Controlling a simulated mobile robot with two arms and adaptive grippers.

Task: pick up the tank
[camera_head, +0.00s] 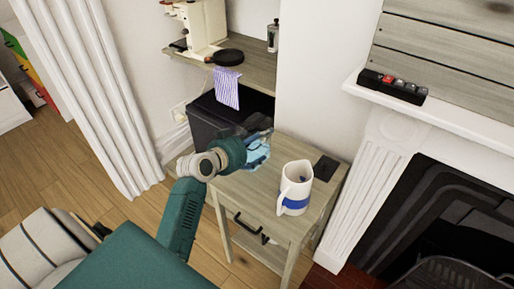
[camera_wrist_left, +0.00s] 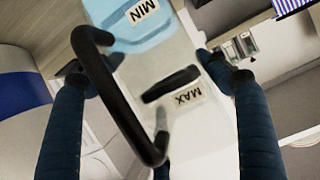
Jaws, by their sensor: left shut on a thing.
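The tank (camera_head: 257,153) is a clear container with light blue liquid, at the back left corner of the small wooden side table. In the left wrist view the tank (camera_wrist_left: 168,55) fills the middle, with MIN and MAX labels and a black handle. My left gripper (camera_head: 262,135) is at the tank and hides part of it. Its dark fingers (camera_wrist_left: 140,68) stand on either side of the tank in the wrist view, shut on it. I cannot tell whether the tank touches the tabletop. My right gripper is not in view.
A white pitcher with a blue band (camera_head: 295,190) stands just right of the tank on the side table (camera_head: 244,190). A flat black object (camera_head: 326,168) lies behind it. A dark bin (camera_head: 214,117) stands beyond the tank, under a shelf (camera_head: 253,69) with a hanging striped cloth (camera_head: 227,88).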

